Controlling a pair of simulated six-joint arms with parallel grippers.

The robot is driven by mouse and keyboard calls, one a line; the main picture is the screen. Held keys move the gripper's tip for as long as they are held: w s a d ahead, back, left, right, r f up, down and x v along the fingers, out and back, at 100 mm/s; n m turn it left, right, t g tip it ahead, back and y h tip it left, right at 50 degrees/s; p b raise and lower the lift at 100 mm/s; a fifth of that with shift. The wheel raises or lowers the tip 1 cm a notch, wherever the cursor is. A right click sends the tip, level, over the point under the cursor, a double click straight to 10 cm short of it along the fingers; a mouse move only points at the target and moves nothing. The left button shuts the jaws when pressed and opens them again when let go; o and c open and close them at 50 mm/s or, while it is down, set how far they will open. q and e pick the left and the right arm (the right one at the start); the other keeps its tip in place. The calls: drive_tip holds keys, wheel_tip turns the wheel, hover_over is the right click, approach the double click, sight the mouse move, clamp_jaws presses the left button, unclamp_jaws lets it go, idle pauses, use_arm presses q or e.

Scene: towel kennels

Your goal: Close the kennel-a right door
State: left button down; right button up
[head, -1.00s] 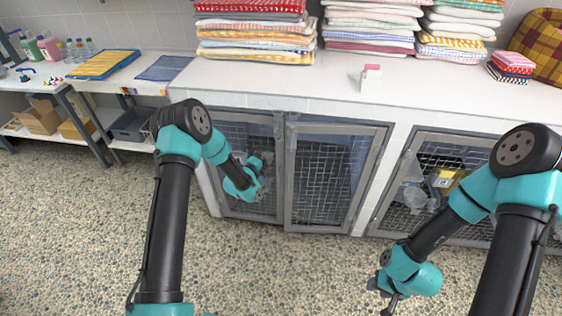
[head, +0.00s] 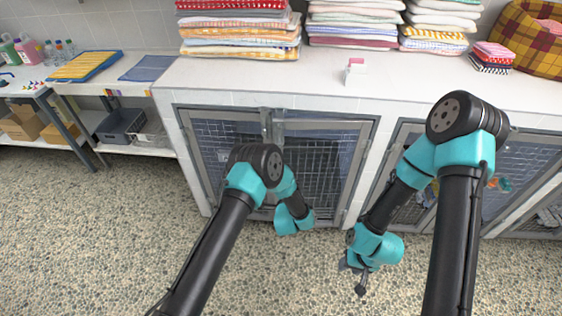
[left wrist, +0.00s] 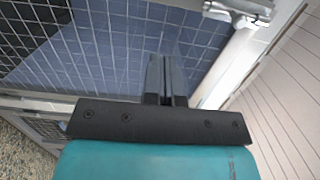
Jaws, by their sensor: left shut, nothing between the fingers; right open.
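The kennel with two wire-mesh doors is left of centre under the white counter in the head view. Its right door (head: 322,160) has a grey metal frame and looks roughly in line with the opening; I cannot tell whether it is fully shut. The left door (head: 207,150) is beside it, partly behind my left arm. My left gripper is low in front of the right door, its fingers hidden in the head view. In the left wrist view the left gripper (left wrist: 166,78) is shut and empty, close to mesh (left wrist: 120,45). My right gripper (head: 355,277) is open and empty above the floor.
A metal fitting (left wrist: 238,10) and white tiles (left wrist: 285,90) lie right of my left fingers. Another kennel (head: 520,165) stands at right, partly behind my right arm. Towel stacks (head: 240,30) sit on the counter (head: 250,78). The pebbled floor (head: 110,240) is clear.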

use_arm(q)
drive_tip(key=w, duration=1.4)
drive_tip(key=shift+a, duration=0.1)
